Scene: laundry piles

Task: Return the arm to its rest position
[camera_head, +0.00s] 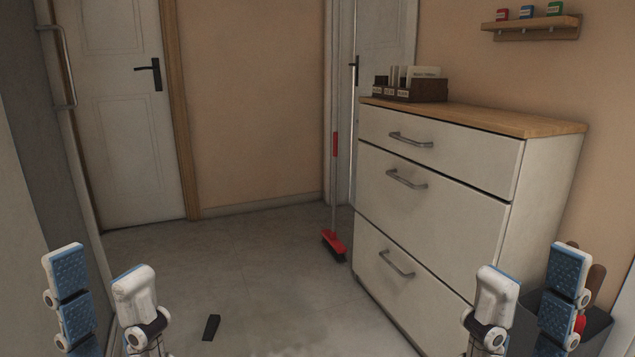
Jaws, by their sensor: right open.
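My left gripper (100,280) shows at the lower left of the head view. Its two fingers stand upright and apart, with nothing between them, so it is open. My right gripper (530,275) shows at the lower right in a similar pose. Its fingers are also apart and it is open. I see no item held in either one. Only the finger ends and a little of the joints below them show; the rest of both arms is outside the picture.
A white drawer cabinet (433,207) with a wooden top stands at right, all drawers shut. A grey bin (600,325) is partly behind my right gripper. A red broom (335,244) leans upright ahead. A small dark object (211,328) lies on the floor (230,262), otherwise mostly clear.

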